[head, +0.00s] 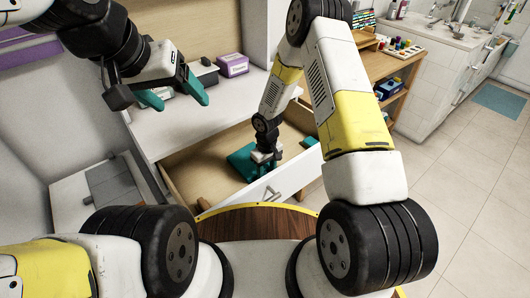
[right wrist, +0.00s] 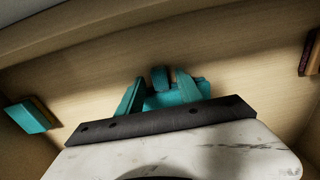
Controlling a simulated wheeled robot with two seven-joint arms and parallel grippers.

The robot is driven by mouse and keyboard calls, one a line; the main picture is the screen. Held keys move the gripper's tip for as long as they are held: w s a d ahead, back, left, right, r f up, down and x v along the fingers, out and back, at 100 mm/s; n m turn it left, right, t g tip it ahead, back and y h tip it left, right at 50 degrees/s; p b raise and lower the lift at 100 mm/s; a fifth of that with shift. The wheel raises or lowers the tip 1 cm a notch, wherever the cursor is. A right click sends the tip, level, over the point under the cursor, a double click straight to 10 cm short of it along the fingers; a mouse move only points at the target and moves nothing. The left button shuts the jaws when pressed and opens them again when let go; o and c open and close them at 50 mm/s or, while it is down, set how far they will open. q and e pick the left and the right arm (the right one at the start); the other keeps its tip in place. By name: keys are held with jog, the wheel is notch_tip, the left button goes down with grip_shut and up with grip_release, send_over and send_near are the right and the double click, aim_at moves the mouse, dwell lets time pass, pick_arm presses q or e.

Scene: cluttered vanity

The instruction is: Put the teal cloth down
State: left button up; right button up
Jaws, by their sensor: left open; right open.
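The teal cloth (head: 241,160) lies in the open drawer (head: 208,178), on the left side of my right gripper (head: 267,168). My right gripper reaches down into the drawer with its teal fingers apart. In the right wrist view, folded teal material (right wrist: 172,98) shows between and just beyond the open fingers (right wrist: 160,80). The similar colours make it hard to tell whether a finger touches the cloth. My left gripper (head: 178,98) is open and empty above the white vanity top.
A purple box (head: 232,65) stands at the back of the vanity top (head: 215,105). In the right wrist view, a teal-and-wood piece (right wrist: 33,115) is at the left and a dark reddish piece (right wrist: 312,55) at the right.

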jog(key=s+d+r+m+t, duration=0.1)
jog(key=s+d+r, duration=0.1)
jog(key=r, duration=0.9)
jog(key=s+d+r+m+t, duration=0.1)
jog(key=d+r, duration=0.2)
jog(key=r, duration=0.8)
jog(key=s+d+r+m+t, duration=0.1)
jog(key=s+d+r, duration=0.1)
jog(key=r, duration=0.9)
jog(key=s+d+r+m+t+y, duration=0.2)
jog(key=s+d+r+m+t, duration=0.1)
jog(key=s+r, duration=1)
jog(key=s, duration=0.4)
jog(key=shift+d+m, duration=0.3)
jog(key=shift+d, duration=0.05)
jog(key=shift+r, duration=0.1)
